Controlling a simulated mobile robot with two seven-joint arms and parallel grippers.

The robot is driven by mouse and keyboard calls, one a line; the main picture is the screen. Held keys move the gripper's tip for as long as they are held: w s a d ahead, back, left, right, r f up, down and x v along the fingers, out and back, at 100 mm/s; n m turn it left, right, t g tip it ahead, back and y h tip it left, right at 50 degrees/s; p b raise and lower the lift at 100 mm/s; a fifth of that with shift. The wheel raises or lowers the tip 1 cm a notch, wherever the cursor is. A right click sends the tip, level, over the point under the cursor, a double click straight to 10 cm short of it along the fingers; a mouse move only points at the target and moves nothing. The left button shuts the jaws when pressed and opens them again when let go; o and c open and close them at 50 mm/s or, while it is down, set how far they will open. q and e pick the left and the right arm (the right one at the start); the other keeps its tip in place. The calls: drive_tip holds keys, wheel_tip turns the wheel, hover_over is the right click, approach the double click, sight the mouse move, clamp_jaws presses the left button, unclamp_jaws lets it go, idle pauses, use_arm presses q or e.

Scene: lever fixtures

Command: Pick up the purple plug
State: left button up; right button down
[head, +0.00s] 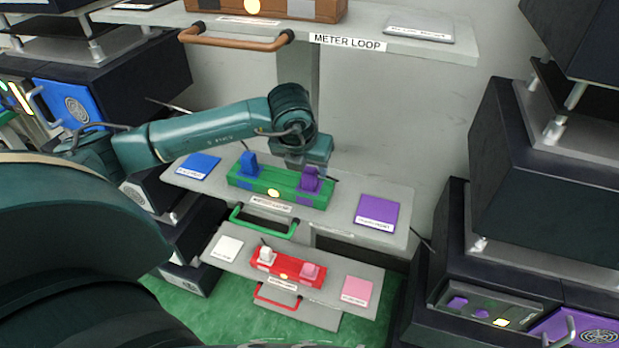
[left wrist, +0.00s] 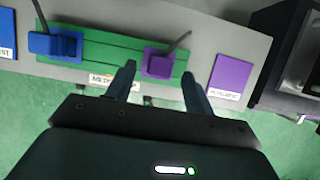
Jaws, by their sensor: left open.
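The purple plug (head: 311,180) stands upright at the right end of a green block (head: 270,188) on the middle shelf. A blue plug (head: 249,163) stands at the block's left end. In the left wrist view the purple plug (left wrist: 158,62) lies between the two spread fingers of my left gripper (left wrist: 157,75), with a gap on each side. In the head view my left gripper (head: 305,165) is over the purple plug from above and partly hides it. My left gripper is open and empty. My right gripper does not show.
A purple pad (head: 378,212) lies right of the block and a blue pad (head: 198,166) left of it. A green handle (head: 262,222) juts out in front. A lower shelf holds a red block (head: 289,268) with white and pink plugs. A shelf with a brown handle (head: 237,40) hangs above.

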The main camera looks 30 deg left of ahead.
use_arm(q)
drive_tip(key=shift+x, duration=1.2)
drive_tip(key=c, duration=1.1)
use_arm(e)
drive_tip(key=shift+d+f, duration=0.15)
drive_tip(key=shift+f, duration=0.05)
use_arm(q)
drive_tip(key=shift+r, duration=0.15)
